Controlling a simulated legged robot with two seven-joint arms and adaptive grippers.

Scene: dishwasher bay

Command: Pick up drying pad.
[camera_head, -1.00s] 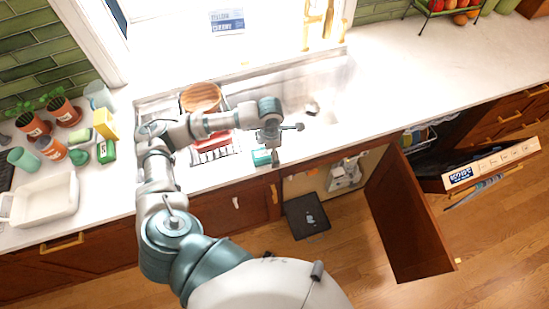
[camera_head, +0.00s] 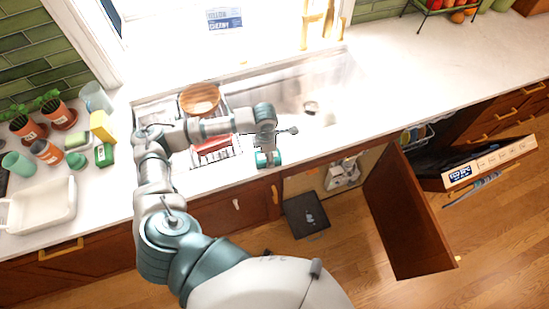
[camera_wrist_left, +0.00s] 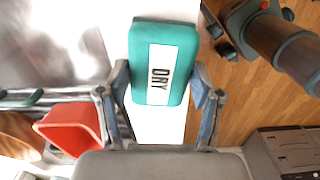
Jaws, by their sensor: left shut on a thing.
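The drying pad (camera_wrist_left: 162,60) is teal with a white label reading DRY. In the wrist view it lies between the two fingers of my left gripper (camera_wrist_left: 160,80), which is shut on it at its sides. In the head view the pad (camera_head: 268,158) is a small teal patch at the front edge of the white counter, under my left gripper (camera_head: 267,148). The gripper and wrist partly cover it there. I cannot tell whether the pad still touches the counter. My right gripper is not in view.
A dish rack with a wooden bowl (camera_head: 200,98) and a red item (camera_head: 212,144) stands beside my left forearm. The sink (camera_head: 312,90) lies behind the gripper. Below, a cabinet door (camera_head: 410,215) stands open. The counter right of the sink is mostly clear.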

